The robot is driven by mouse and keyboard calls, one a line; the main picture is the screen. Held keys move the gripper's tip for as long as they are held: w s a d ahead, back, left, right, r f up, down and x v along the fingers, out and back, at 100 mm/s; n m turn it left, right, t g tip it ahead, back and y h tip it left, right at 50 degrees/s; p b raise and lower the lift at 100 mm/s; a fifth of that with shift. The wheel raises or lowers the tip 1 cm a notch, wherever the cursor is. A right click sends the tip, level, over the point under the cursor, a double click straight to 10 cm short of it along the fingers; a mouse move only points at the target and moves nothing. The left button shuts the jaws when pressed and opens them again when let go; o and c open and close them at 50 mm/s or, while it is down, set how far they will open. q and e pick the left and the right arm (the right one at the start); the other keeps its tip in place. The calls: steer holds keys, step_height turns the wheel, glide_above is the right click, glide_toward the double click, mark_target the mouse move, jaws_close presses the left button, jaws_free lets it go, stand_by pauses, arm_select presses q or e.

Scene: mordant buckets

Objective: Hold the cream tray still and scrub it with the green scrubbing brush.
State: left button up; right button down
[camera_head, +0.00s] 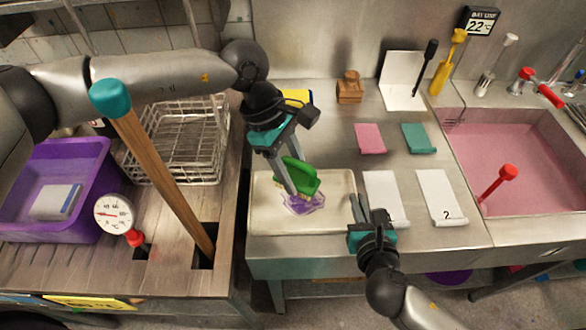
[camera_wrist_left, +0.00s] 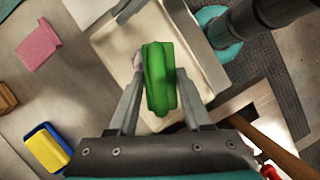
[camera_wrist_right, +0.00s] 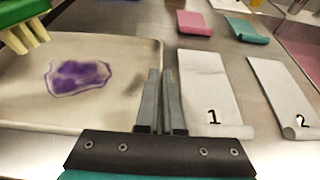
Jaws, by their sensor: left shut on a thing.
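The cream tray (camera_head: 330,222) lies on the steel counter, with a purple stain (camera_wrist_right: 78,76) on its floor. My left gripper (camera_head: 292,188) is shut on the green scrubbing brush (camera_head: 303,180), also seen in the left wrist view (camera_wrist_left: 158,78). In the right wrist view the brush (camera_wrist_right: 12,30) is at the upper left, its pale bristles pointing down, seemingly above the tray. In the head view it covers part of the stain. My right gripper (camera_head: 358,205) is at the tray's right edge, its fingers (camera_wrist_right: 161,95) together. Whether they touch the rim is unclear.
White cards (camera_head: 381,190) lie right of the tray. Pink (camera_head: 369,138) and green (camera_head: 419,138) pads lie behind them. A blue-yellow sponge (camera_wrist_left: 46,148) lies behind the tray. The pink sink (camera_head: 525,150) is at right; a wire rack (camera_head: 180,140) and purple tub (camera_head: 75,165) are at left.

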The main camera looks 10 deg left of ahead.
arm_select(q)
steer(key=n, duration=0.1)
steer(key=n+t, duration=0.1)
steer(key=n, duration=0.1)
steer(key=shift+w+a+r, duration=0.2)
steer(key=shift+w+r, duration=0.05)
steer(key=shift+r, duration=0.15)
steer(key=shift+f, duration=3.3)
steer(key=shift+w+d+f+h, duration=0.15)
steer(key=shift+d+f+h, duration=0.15)
steer(key=shift+d+f, duration=0.5)
jaws_close()
steer(key=shift+w+d, duration=0.15)
steer(key=shift+d, duration=0.55)
steer(key=shift+w+d, duration=0.15)
steer(key=shift+d, duration=0.5)
steer(key=a, duration=0.4)
steer(key=shift+s, duration=0.4)
steer(key=shift+w+a, duration=0.15)
steer(key=shift+a, duration=0.15)
steer(key=shift+w+d, duration=0.25)
steer(key=shift+d, duration=0.85)
steer(key=shift+w+d, duration=0.25)
steer(key=shift+d, duration=0.85)
steer(key=shift+s+a, duration=0.2)
steer(key=shift+a, duration=0.9)
steer(key=shift+s+a, duration=0.2)
steer(key=shift+a, duration=0.9)
steer(key=shift+d+r, duration=0.1)
steer(key=shift+r, duration=4.1)
